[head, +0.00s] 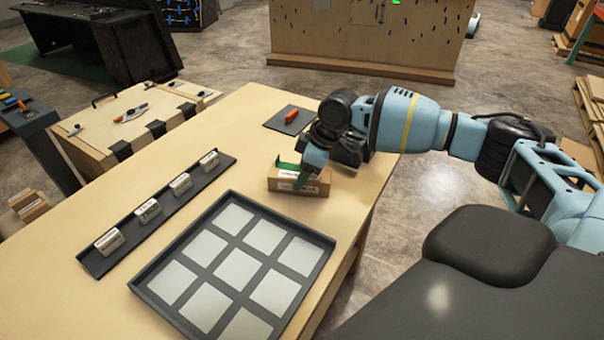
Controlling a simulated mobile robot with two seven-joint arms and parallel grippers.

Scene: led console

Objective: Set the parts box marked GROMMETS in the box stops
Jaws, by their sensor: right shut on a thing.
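A brown cardboard parts box (315,187) with a white label sits near the right edge of the wooden table. The label is too small to read. My left gripper is not in view.
A dark tray (183,249) with pale square panels lies at the table's front. Left of it, a dark rail (123,220) holds several small labelled blocks. A red object (291,116) lies on a dark mat (275,124) behind the box. Bare tabletop lies left of the box.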

